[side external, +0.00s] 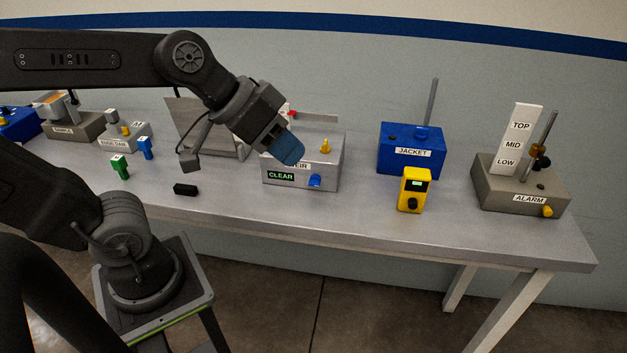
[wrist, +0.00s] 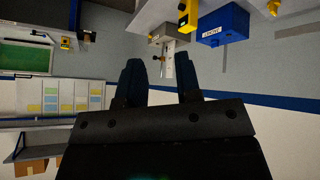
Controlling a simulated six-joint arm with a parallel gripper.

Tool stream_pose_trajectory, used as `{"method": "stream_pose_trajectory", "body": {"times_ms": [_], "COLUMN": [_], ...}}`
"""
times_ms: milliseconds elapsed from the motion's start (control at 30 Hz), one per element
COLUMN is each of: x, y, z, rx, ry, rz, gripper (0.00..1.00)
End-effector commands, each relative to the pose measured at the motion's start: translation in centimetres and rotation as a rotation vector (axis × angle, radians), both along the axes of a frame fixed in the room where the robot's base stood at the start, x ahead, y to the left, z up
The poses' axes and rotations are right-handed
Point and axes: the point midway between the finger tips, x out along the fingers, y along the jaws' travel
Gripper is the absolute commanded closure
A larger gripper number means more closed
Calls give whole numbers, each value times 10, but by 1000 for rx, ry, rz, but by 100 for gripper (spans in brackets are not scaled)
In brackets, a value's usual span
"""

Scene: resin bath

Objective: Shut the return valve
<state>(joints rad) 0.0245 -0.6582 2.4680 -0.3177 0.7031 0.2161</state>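No part in view carries a label reading return valve, so I cannot tell which one it is. A grey box with a green CLEAR sign (side external: 281,176) and a partly hidden label ending in "EIR" has a blue knob (side external: 315,181), a yellow knob (side external: 325,146) and a small red part (side external: 291,113) at its back. A blue JACKET box (side external: 411,153) carries an upright grey lever (side external: 431,104). My gripper (side external: 285,149) is in front of and above the CLEAR box, hiding part of it. In the wrist view its two fingers (wrist: 162,82) are apart, with nothing held between them.
A yellow meter (side external: 414,190) stands in front of the JACKET box. A grey ALARM box (side external: 488,190) with a TOP, MID, LOW plate is at right. Green (side external: 120,167) and blue (side external: 145,148) pieces and a black block (side external: 185,189) lie left. The front right bench (side external: 500,235) is clear.

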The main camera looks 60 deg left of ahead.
Motion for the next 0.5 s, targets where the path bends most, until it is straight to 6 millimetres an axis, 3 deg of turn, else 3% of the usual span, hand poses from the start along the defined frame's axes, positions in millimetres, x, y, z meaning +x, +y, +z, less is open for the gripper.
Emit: {"method": "stream_pose_trajectory", "body": {"times_ms": [100, 233, 367, 500], "x": [40, 82, 121, 153], "y": [-16, -14, 6, 40], "z": [27, 53, 65, 57], "rx": [-125, -216, -252, -228], "ry": [-133, -271, -363, -385], "rz": [-13, 51, 183, 372], "gripper": [57, 45, 45, 45]}}
